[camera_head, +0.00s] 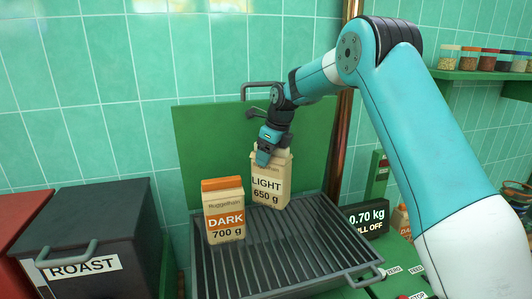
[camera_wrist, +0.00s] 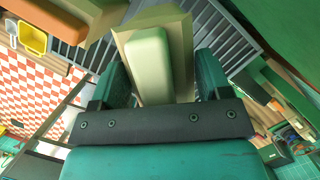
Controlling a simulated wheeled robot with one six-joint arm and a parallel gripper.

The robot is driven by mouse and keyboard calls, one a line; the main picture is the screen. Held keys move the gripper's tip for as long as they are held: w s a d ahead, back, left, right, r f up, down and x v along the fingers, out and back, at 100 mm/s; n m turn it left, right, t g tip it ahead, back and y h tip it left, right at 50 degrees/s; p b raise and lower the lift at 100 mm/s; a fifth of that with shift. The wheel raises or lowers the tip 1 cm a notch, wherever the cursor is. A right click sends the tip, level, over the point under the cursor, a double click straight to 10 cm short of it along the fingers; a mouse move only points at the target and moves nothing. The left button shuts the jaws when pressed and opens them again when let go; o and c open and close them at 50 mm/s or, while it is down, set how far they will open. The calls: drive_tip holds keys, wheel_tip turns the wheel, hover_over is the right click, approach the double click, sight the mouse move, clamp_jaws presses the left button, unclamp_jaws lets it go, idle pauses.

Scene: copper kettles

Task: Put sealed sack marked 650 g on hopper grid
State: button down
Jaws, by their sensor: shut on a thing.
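The sack marked LIGHT 650 g (camera_head: 268,190) is cream with a pale top and stands upright at the back of the hopper grid (camera_head: 285,255). My gripper (camera_head: 266,155) is shut on its top from above. In the wrist view the pale sack top (camera_wrist: 150,60) sits between the two fingers of my gripper (camera_wrist: 162,80). I cannot tell whether the sack's base touches the bars or hangs just above them. An orange-topped sack marked DARK 700 g (camera_head: 225,218) stands on the grid, just left of and nearer than the held sack.
A display (camera_head: 366,219) right of the grid reads 0.70 kg, with its lower line partly hidden. A green panel (camera_head: 215,140) stands behind the grid. A dark ROAST bin (camera_head: 95,235) is at the left. The grid's front right is bare. Jars (camera_head: 470,59) line a shelf.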

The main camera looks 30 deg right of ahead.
sight(269, 178)
drive_tip(key=shift+a+f+b, duration=0.1)
drive_tip(key=shift+f+b, duration=3.2)
drive_tip(key=shift+b, duration=0.25)
drive_tip(key=shift+f, duration=0.5)
unclamp_jaws()
drive_tip(key=shift+s, duration=0.1)
drive_tip(key=shift+f, duration=0.1)
